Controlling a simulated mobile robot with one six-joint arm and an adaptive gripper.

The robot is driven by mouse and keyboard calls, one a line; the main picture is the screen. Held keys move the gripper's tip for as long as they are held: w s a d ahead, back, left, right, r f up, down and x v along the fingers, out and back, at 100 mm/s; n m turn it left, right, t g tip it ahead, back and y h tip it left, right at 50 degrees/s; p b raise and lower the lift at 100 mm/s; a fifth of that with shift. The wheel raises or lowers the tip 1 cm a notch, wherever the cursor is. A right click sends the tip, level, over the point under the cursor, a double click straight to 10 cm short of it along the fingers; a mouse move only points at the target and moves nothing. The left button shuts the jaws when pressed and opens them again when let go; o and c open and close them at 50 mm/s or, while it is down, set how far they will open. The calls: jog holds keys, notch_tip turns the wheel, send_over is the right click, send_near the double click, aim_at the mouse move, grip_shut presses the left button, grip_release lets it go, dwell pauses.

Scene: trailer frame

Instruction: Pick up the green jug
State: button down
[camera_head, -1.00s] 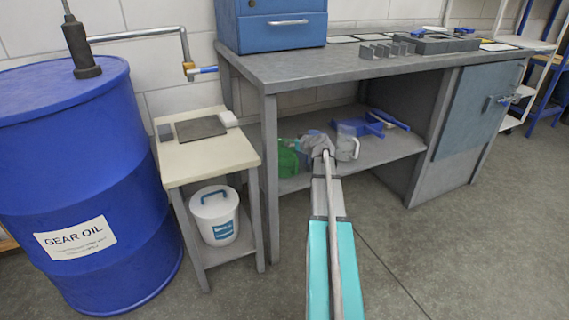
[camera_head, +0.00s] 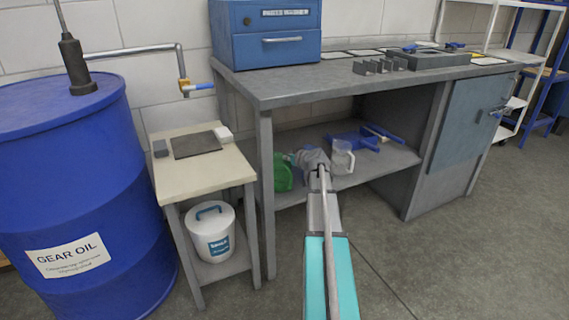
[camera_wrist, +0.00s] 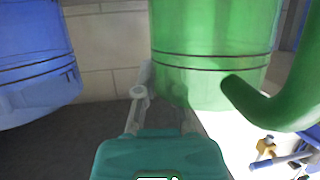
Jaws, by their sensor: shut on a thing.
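The green jug (camera_head: 283,172) is at the left end of the bench's lower shelf, partly hidden by my gripper (camera_head: 312,163). In the wrist view the jug (camera_wrist: 215,35) fills the upper middle, with its thick curved handle (camera_wrist: 285,110) at the right. My gripper (camera_wrist: 160,112) is shut on the jug. One finger shows at the jug's left edge; the other is partly blended with the jug's body. The exact contact is hard to make out, and I cannot tell whether the jug is clear of the shelf.
A clear jug (camera_head: 342,157) stands just right of my gripper, with blue items (camera_head: 365,137) behind it. A bench leg (camera_head: 266,190) and small side table (camera_head: 200,185) are left of the green jug. A blue rounded thing (camera_wrist: 35,60) is left in the wrist view.

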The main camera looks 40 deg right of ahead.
jog(key=s+a+r+p, duration=0.2)
jog(key=s+r+p, duration=1)
jog(key=s+r, duration=0.1)
jog(key=shift+s+a+p, duration=0.15)
jog(key=shift+s+p, duration=0.2)
jog(key=shift+s, duration=0.05)
dwell(0.6)
